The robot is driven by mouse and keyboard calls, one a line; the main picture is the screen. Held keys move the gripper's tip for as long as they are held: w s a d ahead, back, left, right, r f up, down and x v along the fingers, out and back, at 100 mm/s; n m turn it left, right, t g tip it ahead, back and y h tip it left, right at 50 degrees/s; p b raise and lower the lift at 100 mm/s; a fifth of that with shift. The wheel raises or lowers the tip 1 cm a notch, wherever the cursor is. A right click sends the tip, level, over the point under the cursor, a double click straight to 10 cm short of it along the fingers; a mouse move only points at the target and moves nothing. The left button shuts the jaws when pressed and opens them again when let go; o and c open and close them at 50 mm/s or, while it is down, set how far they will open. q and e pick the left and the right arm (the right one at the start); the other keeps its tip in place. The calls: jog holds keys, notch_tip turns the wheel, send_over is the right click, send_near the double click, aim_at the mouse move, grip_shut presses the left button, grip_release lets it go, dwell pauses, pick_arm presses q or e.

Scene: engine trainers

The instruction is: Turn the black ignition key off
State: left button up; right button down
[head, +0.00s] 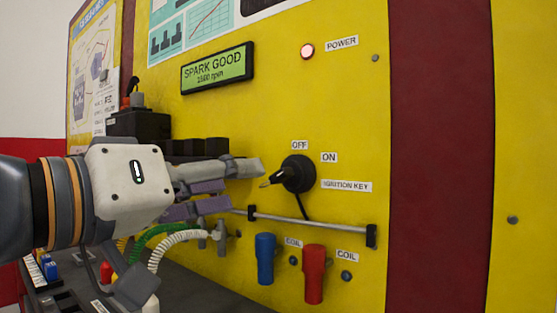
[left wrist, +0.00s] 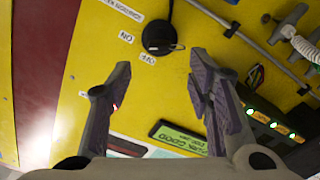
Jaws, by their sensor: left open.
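The black ignition key (head: 298,173) sits on the yellow panel, below the OFF label (head: 300,145) and left of the ON label (head: 329,157). Its pale tip points left and slightly down in the head view. I cannot tell for sure which label it is set to. It also shows in the left wrist view (left wrist: 158,37), just beyond the fingertips. My left gripper (head: 245,186) is open, just left of the key, its upper fingertip close to the key's tip. In the left wrist view its fingers (left wrist: 160,63) are spread with nothing between them.
A display (head: 218,68) reads SPARK GOOD. The POWER lamp (head: 307,51) glows. A metal rail (head: 310,225) runs below the key, above a blue coil plug (head: 265,258) and a red one (head: 314,273). A black box (head: 140,124) stands behind my gripper.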

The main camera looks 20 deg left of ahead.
aim_at(276, 177)
pick_arm(q)
jog(key=p+x, duration=0.2)
jog(key=x, duration=0.6)
jog(key=shift+w+d+f, duration=0.15)
jog(key=shift+w+f, duration=0.05)
jog(key=shift+w, duration=0.1)
jog(key=shift+w+r, duration=0.1)
jog(key=shift+r, duration=0.1)
pick_arm(e)
jog(key=shift+t, duration=0.6)
jog(key=w+r, duration=0.3)
jog(key=shift+r, duration=0.3)
pick_arm(q)
grip_shut()
